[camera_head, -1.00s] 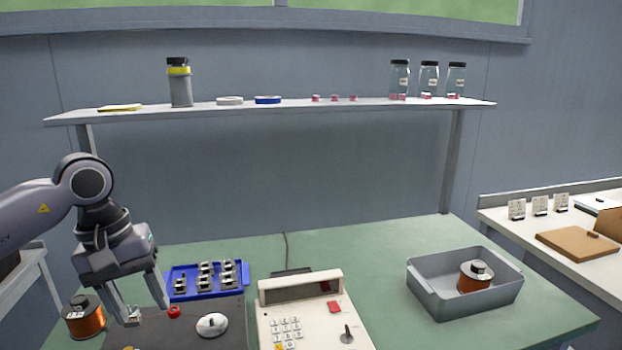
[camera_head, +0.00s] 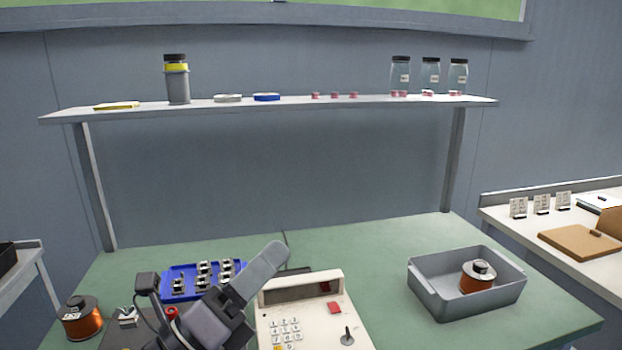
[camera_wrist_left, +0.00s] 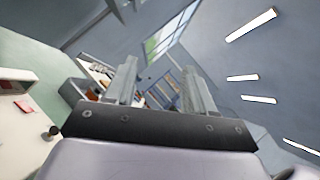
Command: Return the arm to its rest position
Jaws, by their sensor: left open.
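My left gripper (camera_head: 254,274) is low in front of the bench in the head view, swung up and pointing toward the upper right. It is empty, beside the cream control box, and its wrist partly hides the dark winder base. In the left wrist view my left gripper (camera_wrist_left: 159,72) shows two fingers standing apart with nothing between them. They point out toward the room, with the wall and ceiling lights beyond. My right gripper is in neither view.
The cream control box (camera_head: 299,311) stands close right of my wrist. Behind are a blue tray (camera_head: 178,293) of small parts and an overhead shelf (camera_head: 330,102). A copper spool (camera_head: 82,322) stands left. A grey bin (camera_head: 433,300) holds another spool at right.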

